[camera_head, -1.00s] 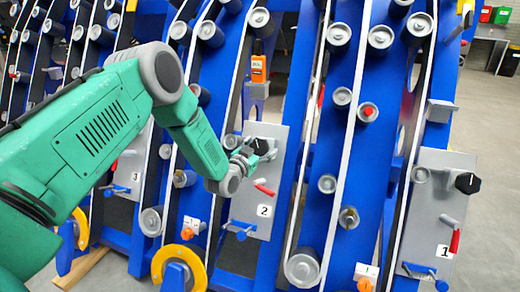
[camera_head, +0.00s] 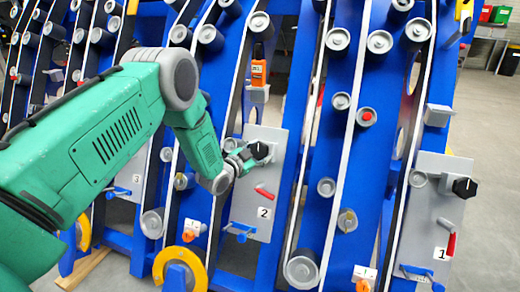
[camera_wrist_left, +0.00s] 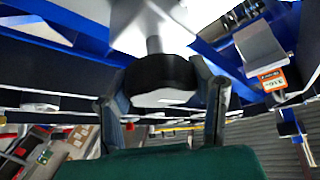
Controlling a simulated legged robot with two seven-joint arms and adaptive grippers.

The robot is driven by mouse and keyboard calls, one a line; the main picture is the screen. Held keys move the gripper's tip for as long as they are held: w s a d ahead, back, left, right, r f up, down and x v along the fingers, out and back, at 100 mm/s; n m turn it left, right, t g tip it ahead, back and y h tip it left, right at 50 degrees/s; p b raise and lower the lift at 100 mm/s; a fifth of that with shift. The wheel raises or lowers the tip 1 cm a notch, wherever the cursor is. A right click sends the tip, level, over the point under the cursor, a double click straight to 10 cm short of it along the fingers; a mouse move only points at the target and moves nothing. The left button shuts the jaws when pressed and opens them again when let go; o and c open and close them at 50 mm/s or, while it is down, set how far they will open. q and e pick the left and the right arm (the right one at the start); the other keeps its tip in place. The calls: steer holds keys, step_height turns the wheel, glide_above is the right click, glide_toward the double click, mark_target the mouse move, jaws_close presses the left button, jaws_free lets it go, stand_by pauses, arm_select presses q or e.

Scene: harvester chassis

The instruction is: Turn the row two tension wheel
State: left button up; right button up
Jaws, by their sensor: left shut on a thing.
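The row two tension wheel is a black round knob (camera_head: 260,150) on the upper part of the grey panel marked 2 (camera_head: 268,172). In the left wrist view the knob (camera_wrist_left: 160,78) sits on a grey shaft, with a white mark on its face. My left gripper (camera_head: 246,158) is at the knob, its fingers shut around its sides. In the left wrist view the gripper's two fingers (camera_wrist_left: 165,98) stand left and right of the knob. My right gripper is not in view.
A red-handled lever (camera_head: 264,193) and a blue handle (camera_head: 240,230) are on the same panel. An orange device (camera_head: 258,73) is above it. A panel marked 1 (camera_head: 445,190) with a similar black knob stands at right. Blue frames and rollers surround the arm closely.

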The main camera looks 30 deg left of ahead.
arm_select(q)
steer(key=m+g+h+p, duration=0.1)
steer(key=m, duration=0.3)
steer(key=shift+h+p, duration=0.3)
steer(key=shift+h, duration=0.1)
steer(key=shift+d+m+g+h+p, duration=0.1)
steer(key=shift+m+g+h+p, duration=0.6)
steer(key=shift+m, duration=0.7)
steer(key=shift+f, duration=0.1)
steer(key=shift+s, duration=0.1)
steer(key=o, duration=1.2)
steer(key=shift+s+a, duration=0.2)
steer(key=shift+s, duration=0.15)
steer(key=v, duration=1.1)
steer(key=shift+d+r, duration=0.15)
steer(key=shift+r, duration=0.1)
